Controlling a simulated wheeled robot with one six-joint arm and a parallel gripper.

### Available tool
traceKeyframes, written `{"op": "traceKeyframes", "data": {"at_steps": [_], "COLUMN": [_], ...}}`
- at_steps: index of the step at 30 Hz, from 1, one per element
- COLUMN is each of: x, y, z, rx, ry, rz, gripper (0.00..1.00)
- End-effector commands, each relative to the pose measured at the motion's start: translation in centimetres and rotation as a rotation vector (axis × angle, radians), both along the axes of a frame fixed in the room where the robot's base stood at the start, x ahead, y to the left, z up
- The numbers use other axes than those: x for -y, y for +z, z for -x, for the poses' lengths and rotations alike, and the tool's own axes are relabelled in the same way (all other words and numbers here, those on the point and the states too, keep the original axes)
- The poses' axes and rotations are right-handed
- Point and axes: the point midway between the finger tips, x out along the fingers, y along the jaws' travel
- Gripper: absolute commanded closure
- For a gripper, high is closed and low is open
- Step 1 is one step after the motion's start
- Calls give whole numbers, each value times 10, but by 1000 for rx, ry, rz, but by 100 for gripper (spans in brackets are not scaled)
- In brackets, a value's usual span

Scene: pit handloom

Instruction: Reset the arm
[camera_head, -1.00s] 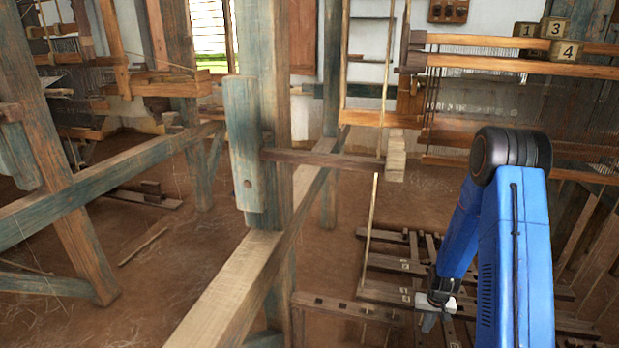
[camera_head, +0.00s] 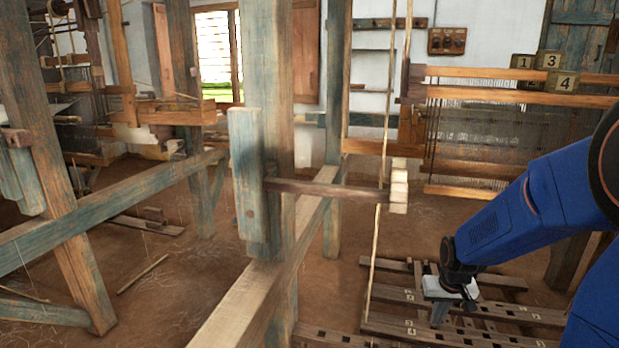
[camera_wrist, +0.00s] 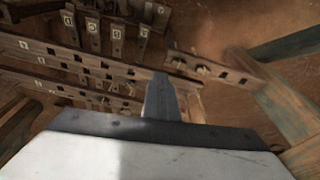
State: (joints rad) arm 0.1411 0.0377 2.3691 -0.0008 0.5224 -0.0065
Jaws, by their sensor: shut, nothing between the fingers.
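My gripper (camera_head: 440,314) is at the lower right of the head view, at the end of my blue arm. It points down above the numbered wooden treadles and slotted bars (camera_head: 455,315) on the pit floor. In the wrist view my gripper (camera_wrist: 160,82) shows as one narrow grey shape with its fingers together and nothing held. The treadles (camera_wrist: 95,35) with number plates and the slotted bars (camera_wrist: 75,62) lie beyond it in that view. I cannot tell the exact gap between the fingertips and the bars.
A wooden post (camera_head: 265,140) and a long beam (camera_head: 250,300) stand left of my arm. A dark lever (camera_head: 330,188) with a pale block end and a thin cord (camera_head: 376,250) hang nearby. Numbered blocks (camera_head: 552,62) sit on the upper loom bar. Brown floor (camera_head: 150,280) is partly open at left.

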Motion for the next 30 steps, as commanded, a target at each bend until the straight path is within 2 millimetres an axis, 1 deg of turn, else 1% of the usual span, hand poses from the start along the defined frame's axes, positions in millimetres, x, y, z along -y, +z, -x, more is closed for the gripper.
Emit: {"op": "traceKeyframes", "data": {"at_steps": [1,3,8,12,17,21,27,30], "x": [-4,-9,-21,-30,-40,-48,-57,-61], "y": [14,29,62,87,112,131,151,158], "z": [8,19,47,73,106,136,180,202], "rx": [14,25,50,72,98,120,153,169], "ry": [6,13,32,46,64,79,101,112], "rz": [2,3,6,8,11,12,13,13], "gripper": [100,100,100,100,100,100,100,100]}}
